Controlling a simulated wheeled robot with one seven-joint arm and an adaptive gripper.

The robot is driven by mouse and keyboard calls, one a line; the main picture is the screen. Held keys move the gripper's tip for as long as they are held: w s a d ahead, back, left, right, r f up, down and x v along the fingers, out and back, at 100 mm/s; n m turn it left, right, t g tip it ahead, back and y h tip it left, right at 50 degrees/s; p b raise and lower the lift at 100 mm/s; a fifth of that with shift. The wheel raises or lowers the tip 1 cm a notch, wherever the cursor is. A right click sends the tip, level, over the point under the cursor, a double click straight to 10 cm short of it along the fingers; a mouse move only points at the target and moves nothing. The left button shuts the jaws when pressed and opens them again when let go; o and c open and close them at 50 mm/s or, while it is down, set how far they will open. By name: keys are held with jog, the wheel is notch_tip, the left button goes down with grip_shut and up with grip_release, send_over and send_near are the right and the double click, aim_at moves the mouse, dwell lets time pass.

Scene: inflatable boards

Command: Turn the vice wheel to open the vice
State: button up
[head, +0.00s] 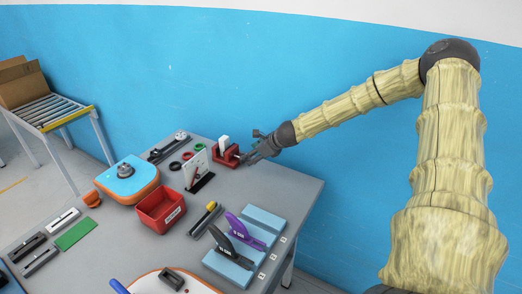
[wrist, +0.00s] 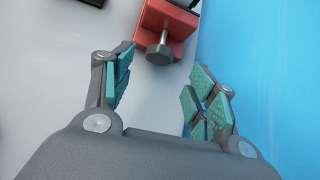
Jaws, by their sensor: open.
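The red vice (head: 227,156) stands near the far right edge of the grey table, with a white piece upright at its jaws. In the wrist view the red vice (wrist: 168,20) is at the top, and its grey metal wheel (wrist: 159,54) on a short shaft faces my gripper. My gripper (wrist: 163,95) is open, with teal pads on both fingers. The wheel lies ahead of the gap between the fingers, and nothing is held. In the head view my gripper (head: 252,152) is right beside the vice; whether it touches the wheel cannot be told there.
A white panel (head: 196,172) stands left of the vice. A red bin (head: 160,209), a blue-orange board (head: 127,180) and blue blocks with black and purple tools (head: 234,252) lie nearer. The blue wall (wrist: 249,70) is close on the right. The table's right part is clear.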

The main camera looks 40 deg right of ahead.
jog(key=shift+v, duration=2.5)
jog(key=shift+c, duration=0.2)
